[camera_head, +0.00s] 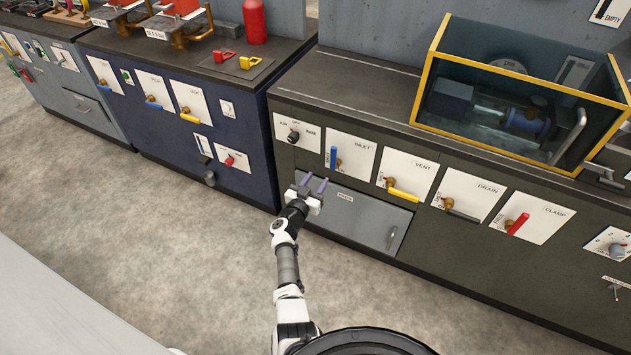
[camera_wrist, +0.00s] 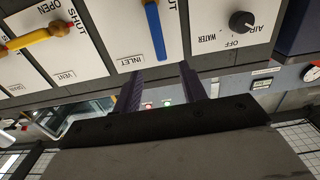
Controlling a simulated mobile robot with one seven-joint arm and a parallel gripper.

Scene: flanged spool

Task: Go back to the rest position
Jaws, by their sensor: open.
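My gripper (camera_head: 313,184) is in front of the dark grey cabinet, just below the inlet panel and at the upper left of the grey drawer or door (camera_head: 365,215). Its two purple fingers are apart with nothing between them; they also show in the wrist view (camera_wrist: 160,88). The blue inlet handle (camera_head: 333,157) points up and down on its white panel, just above the fingers. In the wrist view the blue handle (camera_wrist: 153,30) appears beyond the fingertips, and the fingers look apart from it.
The selector knob (camera_head: 293,135) is left of the inlet. The yellow vent handle (camera_head: 403,195), dark drain handle (camera_head: 462,214) and red clamp handle (camera_head: 518,224) are to the right. A yellow-framed glass enclosure (camera_head: 520,95) stands on the worktop. The floor (camera_head: 180,240) at left is clear.

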